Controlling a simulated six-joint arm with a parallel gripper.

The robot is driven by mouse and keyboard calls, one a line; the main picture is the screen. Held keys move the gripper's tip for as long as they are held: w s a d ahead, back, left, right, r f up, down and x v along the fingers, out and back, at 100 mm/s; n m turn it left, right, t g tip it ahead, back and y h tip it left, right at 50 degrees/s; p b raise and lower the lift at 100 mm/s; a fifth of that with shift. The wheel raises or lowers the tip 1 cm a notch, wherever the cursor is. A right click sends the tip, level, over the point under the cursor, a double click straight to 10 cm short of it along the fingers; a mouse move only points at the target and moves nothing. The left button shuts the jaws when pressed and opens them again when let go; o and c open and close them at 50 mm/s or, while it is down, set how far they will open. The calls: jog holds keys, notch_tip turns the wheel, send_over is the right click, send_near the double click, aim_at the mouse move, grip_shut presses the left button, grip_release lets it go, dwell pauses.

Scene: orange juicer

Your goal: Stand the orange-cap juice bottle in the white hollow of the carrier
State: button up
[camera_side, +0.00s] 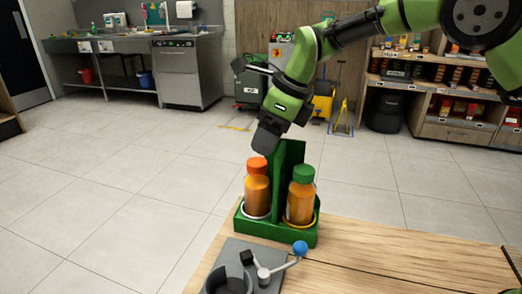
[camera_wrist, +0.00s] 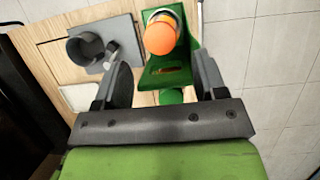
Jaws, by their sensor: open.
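The orange-cap juice bottle (camera_side: 257,189) stands upright in the left hollow of the green carrier (camera_side: 275,231), inside a white ring (camera_side: 255,216). Its cap (camera_wrist: 160,39) shows from above in the wrist view. The green-cap bottle (camera_side: 301,196) stands upright in the right hollow, which has a yellow rim (camera_side: 300,222). In the wrist view only part of its green cap (camera_wrist: 171,96) shows. My gripper (camera_side: 266,143) is just above the orange cap in the side view. In the wrist view my gripper (camera_wrist: 163,70) has its fingers wide apart, with nothing held between them.
A grey juicer base with a dark round cup (camera_side: 229,284) and a blue-knobbed lever (camera_side: 300,248) stands in front of the carrier. The carrier's tall green divider (camera_side: 288,155) rises between the bottles. The wooden tabletop (camera_side: 385,255) is clear to the right.

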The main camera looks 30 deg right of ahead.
jog(key=s+d+r+n+t, duration=0.1)
jog(key=s+d+r+n, duration=0.35)
jog(key=s+r, duration=0.25)
jog(key=s+d+r+n+t, duration=0.1)
jog(key=s+d+r+n, duration=0.2)
jog(key=s+r+n, duration=0.35)
jog(key=s+d+f+n+t, duration=0.1)
jog(key=s+d+n, duration=0.1)
jog(key=s+n, duration=0.4)
jog(key=s+d+f+n+t+h, duration=0.1)
jog(key=s+f+n, duration=0.1)
jog(key=s+n, duration=0.3)
jog(key=s, duration=0.4)
jog(key=shift+d+n, duration=0.4)
jog(key=shift+s, duration=0.1)
